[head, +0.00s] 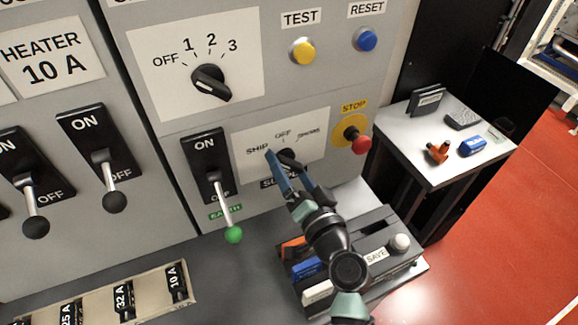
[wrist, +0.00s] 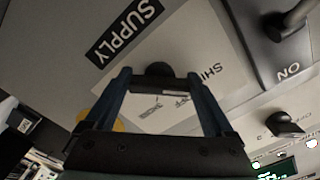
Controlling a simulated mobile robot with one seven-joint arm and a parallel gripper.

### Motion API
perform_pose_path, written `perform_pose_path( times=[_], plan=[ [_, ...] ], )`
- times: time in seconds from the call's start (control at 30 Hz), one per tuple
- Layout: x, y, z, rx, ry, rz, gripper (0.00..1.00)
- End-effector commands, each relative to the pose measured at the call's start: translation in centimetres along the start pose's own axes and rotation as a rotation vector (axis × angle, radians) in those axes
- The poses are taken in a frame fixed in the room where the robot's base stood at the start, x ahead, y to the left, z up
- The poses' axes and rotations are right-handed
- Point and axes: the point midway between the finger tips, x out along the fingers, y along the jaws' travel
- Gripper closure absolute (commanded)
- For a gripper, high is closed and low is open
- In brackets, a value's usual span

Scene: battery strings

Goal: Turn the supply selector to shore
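The supply selector is a small black knob (head: 287,155) on a white plate (head: 245,150) with SHIP at left, OFF in the middle and a blurred label at right. A black SUPPLY label sits below it, partly hidden. Which way the knob points I cannot tell. My gripper (head: 292,174) is in front of the plate with its blue fingers apart.
Left of the plate is an ON/OFF lever with a green ball (head: 234,234). Right of it is a red STOP button (head: 358,142). A rotary switch (head: 211,83) is above. A box marked SAVE (head: 398,243) stands below my arm. A side table (head: 400,150) holds small objects.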

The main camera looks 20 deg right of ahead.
Motion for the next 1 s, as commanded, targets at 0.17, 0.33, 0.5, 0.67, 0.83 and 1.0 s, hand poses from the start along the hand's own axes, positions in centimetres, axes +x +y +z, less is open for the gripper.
perform_pose_path(
  times=[0.17, 0.33, 0.5, 0.67, 0.83, 1.0],
  plan=[
    [-0.03, 0.0, -0.01, 0.0, 0.0, 0.0, 0.47],
    [-0.03, 0.0, -0.01, 0.0, 0.0, 0.0, 0.68],
    [-0.03, -0.03, 0.01, 0.016, -0.001, 0.0, 0.68],
    [-0.03, -0.05, 0.0, 0.072, 0.0, 0.0, 0.68],
    [-0.01, -0.16, 0.04, 0.183, -0.002, -0.001, 0.68],
    [-0.01, -0.27, 0.01, 0.336, -0.002, -0.001, 0.68]
  ],
)
